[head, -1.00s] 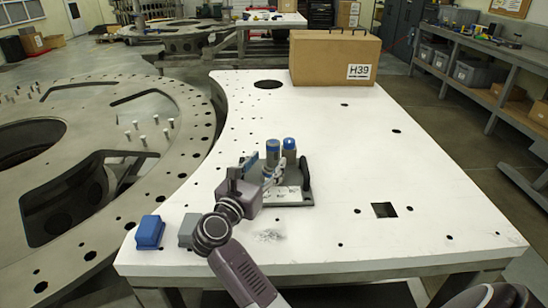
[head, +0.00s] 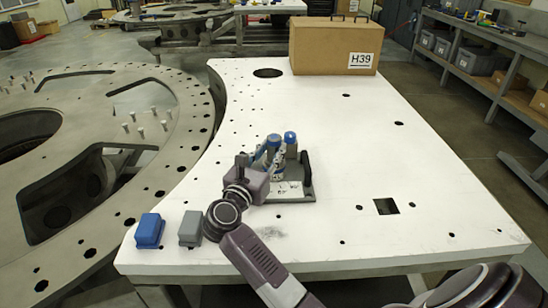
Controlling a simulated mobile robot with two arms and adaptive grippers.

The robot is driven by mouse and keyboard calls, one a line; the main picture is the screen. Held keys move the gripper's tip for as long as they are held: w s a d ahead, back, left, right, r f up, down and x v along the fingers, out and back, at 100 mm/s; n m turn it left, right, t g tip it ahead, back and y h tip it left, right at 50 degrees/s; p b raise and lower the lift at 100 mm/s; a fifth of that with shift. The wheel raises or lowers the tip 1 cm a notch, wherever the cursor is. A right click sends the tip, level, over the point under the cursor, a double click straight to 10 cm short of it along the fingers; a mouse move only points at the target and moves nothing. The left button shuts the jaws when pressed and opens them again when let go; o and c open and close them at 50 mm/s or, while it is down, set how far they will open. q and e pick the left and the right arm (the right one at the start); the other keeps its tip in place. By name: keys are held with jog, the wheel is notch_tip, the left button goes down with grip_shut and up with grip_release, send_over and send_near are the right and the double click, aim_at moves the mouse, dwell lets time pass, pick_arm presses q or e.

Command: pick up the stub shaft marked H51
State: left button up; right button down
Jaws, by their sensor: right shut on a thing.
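Two stub shafts with blue tops stand close together at the dark holder (head: 306,178) on the white plate: a left shaft (head: 274,141) and a right shaft (head: 291,141). My right gripper (head: 277,162) reaches in from the front left and is shut on the left shaft. Its fingers hide the shaft's lower part, so I cannot tell whether it is clear of the holder. No H51 marking is readable on either shaft. A white label (head: 288,189) lies on the holder's front. My left gripper is not in view.
A blue block (head: 149,231) and a grey block (head: 190,229) sit at the plate's front left. A cardboard box marked H39 (head: 325,48) stands at the back. The white plate (head: 370,160) is clear on the right, apart from holes.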

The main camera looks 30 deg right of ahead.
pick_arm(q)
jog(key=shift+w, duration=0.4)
